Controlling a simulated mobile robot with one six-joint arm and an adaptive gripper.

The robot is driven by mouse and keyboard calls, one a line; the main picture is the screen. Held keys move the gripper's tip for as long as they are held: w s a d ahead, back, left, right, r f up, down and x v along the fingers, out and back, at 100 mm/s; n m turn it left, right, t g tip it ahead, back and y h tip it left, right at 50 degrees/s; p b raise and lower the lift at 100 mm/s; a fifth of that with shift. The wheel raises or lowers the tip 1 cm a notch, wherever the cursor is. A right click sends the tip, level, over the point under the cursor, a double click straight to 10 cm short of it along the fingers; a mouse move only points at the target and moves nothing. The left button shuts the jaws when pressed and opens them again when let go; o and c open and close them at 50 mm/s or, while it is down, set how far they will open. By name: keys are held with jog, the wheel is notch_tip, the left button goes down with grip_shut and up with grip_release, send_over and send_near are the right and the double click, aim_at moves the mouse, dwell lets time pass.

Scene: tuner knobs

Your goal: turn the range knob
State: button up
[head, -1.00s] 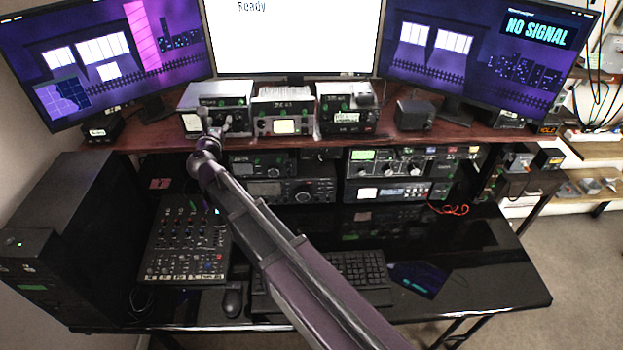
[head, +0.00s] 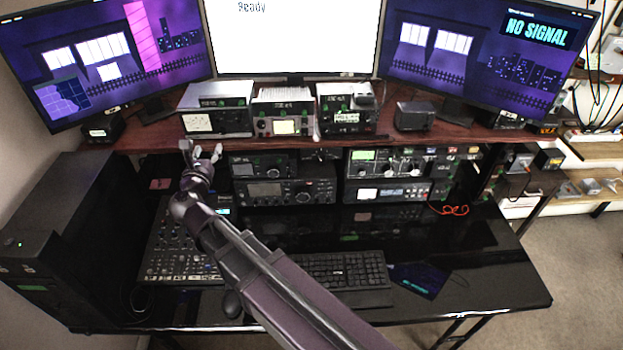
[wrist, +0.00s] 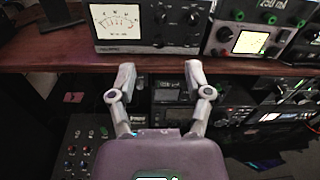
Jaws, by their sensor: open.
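A meter box with a white needle dial (wrist: 115,22) stands on the shelf at top centre in the wrist view; in the head view it is the left box (head: 200,122). Black knobs (wrist: 193,17) sit on its front panel, right of the dial. Their labels are too small to read, so I cannot tell which is the range knob. My gripper (wrist: 160,73) is open and empty, its fingertips in front of the wooden shelf edge and below the box in the picture. In the head view my gripper (head: 202,150) is also below the box, apart from its knobs.
The wooden shelf (head: 290,143) also bears other tuner boxes (head: 283,112) and a small black speaker (head: 415,115). Radios (head: 290,190) stack beneath it.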

jog(key=d+f+m+g+h, duration=0.2)
jog(key=d+f+m+g, duration=0.2)
jog(key=d+m, duration=0.5)
jog(key=d+f+m+g+h, duration=0.3)
jog(key=d+m, duration=0.7)
jog(key=d, duration=0.7)
notch_tip(320, 180, down, 5)
jog(key=shift+w+d+r+g, duration=0.1)
jog(key=shift+w+d+g, duration=0.2)
jog(key=shift+g, duration=0.9)
jog(key=s+d+f+m+g+y, duration=0.3)
jog(key=s+d+m, duration=0.3)
jog(key=m, duration=0.3)
jog(key=s+d+f+m+g+y, duration=0.3)
jog(key=s+d+f+m+g, duration=0.1)
jog(key=d+m, duration=0.3)
jog(key=shift+s+f+m+g, duration=0.15)
jog(key=shift+s+m+g, duration=0.65)
jog(key=shift+s+m, duration=0.1)
jog(key=shift+w, duration=0.1)
